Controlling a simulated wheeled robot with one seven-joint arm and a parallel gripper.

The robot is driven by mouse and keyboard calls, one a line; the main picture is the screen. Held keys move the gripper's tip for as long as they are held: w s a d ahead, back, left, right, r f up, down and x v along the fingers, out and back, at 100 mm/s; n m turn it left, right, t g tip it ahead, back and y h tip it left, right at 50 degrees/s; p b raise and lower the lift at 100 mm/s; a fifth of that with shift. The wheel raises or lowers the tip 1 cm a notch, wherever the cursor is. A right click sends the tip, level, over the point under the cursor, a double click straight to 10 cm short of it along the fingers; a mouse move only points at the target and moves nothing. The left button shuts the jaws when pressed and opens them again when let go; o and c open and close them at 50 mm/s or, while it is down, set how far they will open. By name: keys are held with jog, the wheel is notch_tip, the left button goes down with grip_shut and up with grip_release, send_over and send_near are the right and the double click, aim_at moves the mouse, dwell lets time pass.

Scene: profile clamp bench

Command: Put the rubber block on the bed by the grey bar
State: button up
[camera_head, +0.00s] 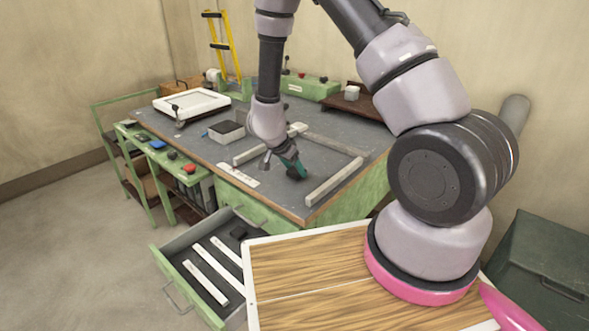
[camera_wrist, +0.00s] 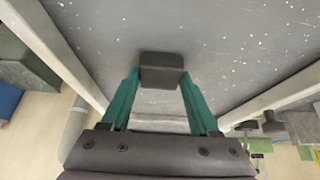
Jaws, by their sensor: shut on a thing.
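My gripper (camera_head: 292,163), with green fingers, is over the grey bed (camera_head: 225,170) of the bench. It is shut on the dark rubber block; in the wrist view the block (camera_wrist: 162,70) sits between the fingertips. Whether the block touches the bed is not clear. A pale bar (camera_head: 333,182) lies on the bed to the right of my gripper, along the bed's edge. Another pale bar (camera_head: 255,152) lies to its left. A greyer bar (camera_head: 335,145) lies behind. Two bars also show in the wrist view, left (camera_wrist: 55,45) and right (camera_wrist: 275,97).
A small open box (camera_head: 227,132) and a white-framed tray (camera_head: 192,104) stand on the bench's left. A pale flat strip (camera_head: 239,175) lies near the front edge. An open drawer (camera_head: 205,270) with white bars juts out in front. A wooden board (camera_head: 310,275) is at the near right.

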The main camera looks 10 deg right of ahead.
jog(key=shift+f, duration=0.1)
jog(key=o, duration=1.4)
